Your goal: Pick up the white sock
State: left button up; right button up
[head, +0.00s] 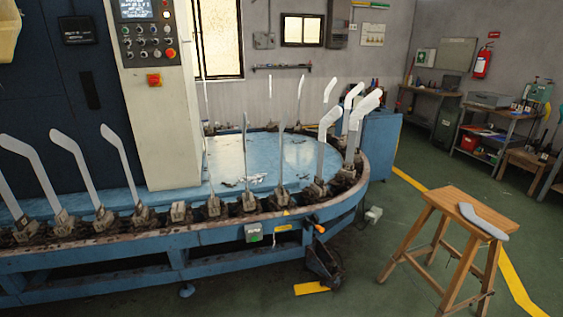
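A pale grey-white sock (484,221) lies flat on top of a wooden stool (452,199) at the right. It is bent, and its lower right end reaches the stool's front right edge. Neither of my grippers is in the head view, so their state and distance from the sock do not show.
A blue oval machine (160,246) fills the left and middle, with several upright sock-shaped boards (121,160) along its rim. Those at its right end (367,104) look whiter. A workbench (494,115) stands at the back right.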

aim_at(467, 209)
jog(key=z, duration=1.45)
